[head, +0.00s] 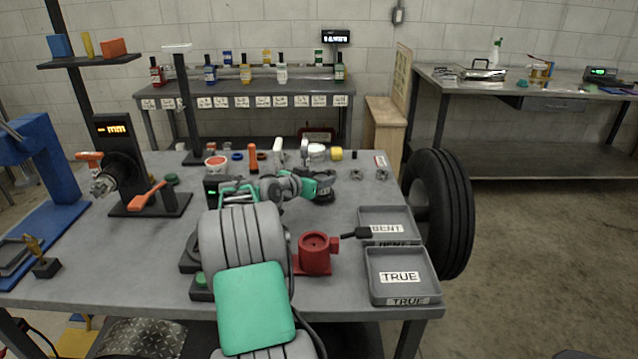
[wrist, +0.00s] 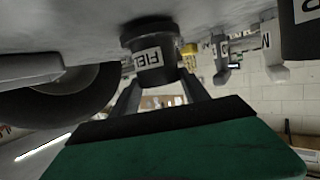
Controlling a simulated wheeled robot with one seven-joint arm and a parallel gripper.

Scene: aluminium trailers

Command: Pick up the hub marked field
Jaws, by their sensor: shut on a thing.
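The wrist view is upside down, with the grey table top along its upper edge. In it my gripper (wrist: 162,88) is shut on a dark round hub (wrist: 158,76) with a white label. The label reads "FIEL", its end turned out of sight. The hub is between the two fingers, its far end at or very close to the table surface; I cannot tell whether it touches.
Trays marked BENT (head: 375,213) and TRUE (head: 400,277) lie at the bench's right side, beside a black tyre (head: 452,215). A red fixture (head: 316,252) stands left of them. A dark gauge stand (head: 122,170) is at left. Small parts line the bench's back.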

